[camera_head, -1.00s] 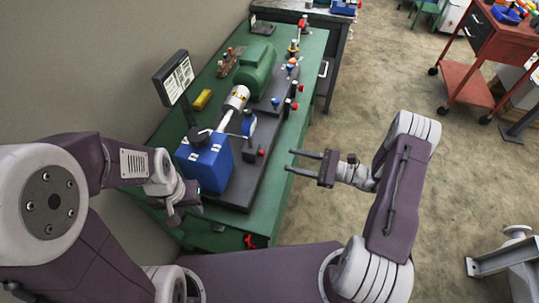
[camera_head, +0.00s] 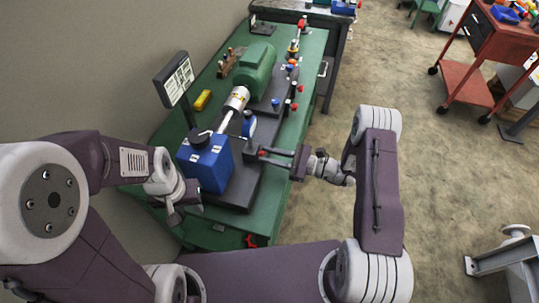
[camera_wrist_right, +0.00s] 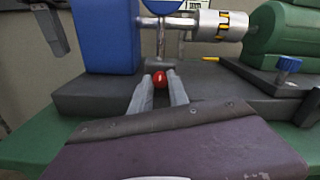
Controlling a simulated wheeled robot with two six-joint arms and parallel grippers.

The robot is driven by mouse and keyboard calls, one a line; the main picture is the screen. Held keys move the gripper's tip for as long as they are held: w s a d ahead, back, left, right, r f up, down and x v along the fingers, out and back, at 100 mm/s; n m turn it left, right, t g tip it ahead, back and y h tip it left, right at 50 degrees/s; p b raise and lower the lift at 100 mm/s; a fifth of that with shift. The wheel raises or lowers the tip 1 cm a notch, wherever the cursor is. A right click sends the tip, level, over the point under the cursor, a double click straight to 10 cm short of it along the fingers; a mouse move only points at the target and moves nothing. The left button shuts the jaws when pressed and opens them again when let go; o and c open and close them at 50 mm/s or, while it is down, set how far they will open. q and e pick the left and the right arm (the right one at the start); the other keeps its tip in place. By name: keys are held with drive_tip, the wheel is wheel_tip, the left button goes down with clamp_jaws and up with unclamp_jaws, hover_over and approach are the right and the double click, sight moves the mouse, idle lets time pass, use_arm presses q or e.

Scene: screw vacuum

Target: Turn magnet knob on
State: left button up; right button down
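The red knob (camera_wrist_right: 160,76) sits low on the front of the dark machine base, near the blue box. In the head view the red knob (camera_head: 262,153) shows between the tips of my right gripper (camera_head: 267,156). In the right wrist view my right gripper (camera_wrist_right: 160,88) has its two fingers apart, one on each side of the knob. I cannot tell whether the fingers touch it. My left gripper (camera_head: 180,207) is by the near left part of the bench, left of the blue box, and its fingers are too small to judge.
The blue box (camera_head: 205,163) stands on the dark base (camera_head: 241,186), joined to a silver cylinder (camera_head: 237,98) and a green motor (camera_head: 256,63). Other red and blue knobs line the base's right edge. A screen (camera_head: 174,78) stands at the left.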

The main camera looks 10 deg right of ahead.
drive_tip(key=shift+m, duration=0.4)
drive_tip(key=m, duration=0.2)
drive_tip(key=shift+m+p, duration=0.7)
drive_tip(key=shift+m, duration=1.5)
drive_tip(key=c, duration=1.3)
unclamp_jaws()
drive_tip(key=shift+o, duration=0.2)
drive_tip(key=shift+d, duration=0.1)
drive_tip(key=b+v, duration=0.1)
drive_tip(key=v, duration=0.8)
